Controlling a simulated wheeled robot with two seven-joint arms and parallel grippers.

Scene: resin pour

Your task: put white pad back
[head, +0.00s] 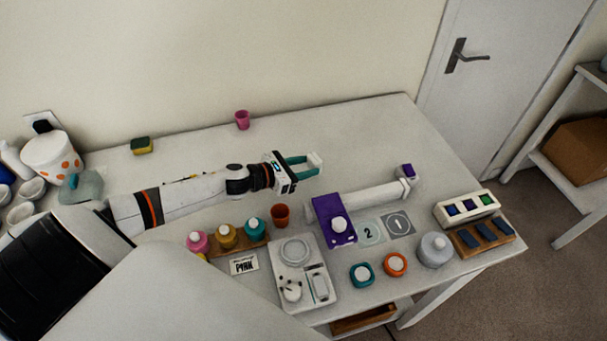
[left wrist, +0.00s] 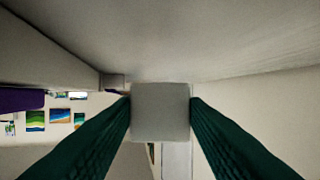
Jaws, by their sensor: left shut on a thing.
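My left gripper (head: 303,165) reaches over the back middle of the table, its teal fingers shut on a small white pad (head: 315,161). In the left wrist view the pad (left wrist: 160,112) is a pale grey-white square held between both fingertips (left wrist: 160,118). It appears to be held above the table, clear of other things. A white holder (head: 448,218) with dark blue, purple and green squares stands at the table's right side. A wooden tray (head: 460,247) with several dark blue blocks lies in front of it. My right gripper is not in view.
A purple device with a white arm (head: 375,195) lies right of my gripper. A pink cup (head: 242,120) and sponge (head: 141,146) stand at the back wall.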

